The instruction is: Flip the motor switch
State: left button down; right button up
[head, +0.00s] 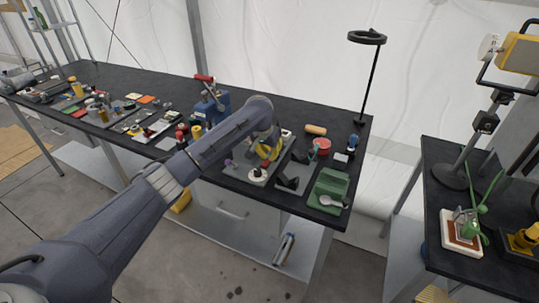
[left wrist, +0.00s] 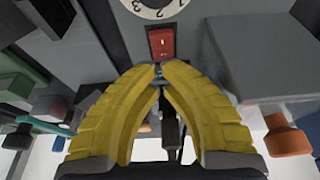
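In the left wrist view a red rocker switch (left wrist: 161,43) sits on a grey panel (left wrist: 100,30), just below a white dial (left wrist: 157,5) marked with numbers. My left gripper (left wrist: 159,72) has yellow ribbed fingers. Their tips meet or nearly meet just below the switch and look empty. I cannot tell whether they touch it. My right gripper is not in view.
The workbench (head: 310,120) is crowded with tools and small parts. A green tray (head: 330,180) lies at its right end, near a black ring lamp (head: 367,38). In the left wrist view a grey block (left wrist: 265,50) stands right of the fingers, with an orange knob (left wrist: 289,142) below.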

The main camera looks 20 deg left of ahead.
aim_at(269, 161)
pick_arm(q)
notch_tip(269, 161, up, 14)
jog(key=shift+s, duration=0.25)
dwell(0.5)
